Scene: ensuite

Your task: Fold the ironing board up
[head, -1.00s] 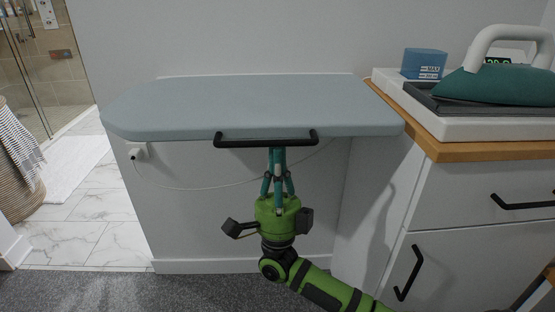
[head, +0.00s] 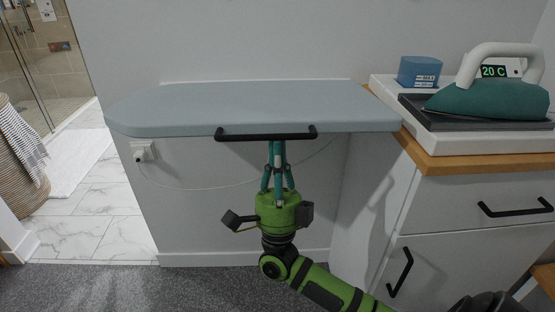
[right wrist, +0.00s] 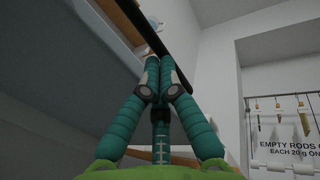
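The ironing board (head: 250,105) is a pale blue-grey board standing out roughly level from the wall. It has a black bar handle (head: 240,136) along its front edge. My right gripper (head: 277,143) comes up from below, its teal fingers close together at the middle of the handle. In the right wrist view the fingers (right wrist: 160,70) converge at the dark bar (right wrist: 150,30) and look shut on it. The very fingertips are partly hidden by the bar. The board's underside (right wrist: 75,30) shows at upper left there. My left gripper is not in view.
A wooden-topped cabinet (head: 470,160) stands close at the board's right end, carrying a white scale, a teal iron (head: 490,100) and a blue block (head: 420,70). A white cord hangs from a wall socket (head: 143,152) under the board. Tiled floor (head: 100,222) is free at left.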

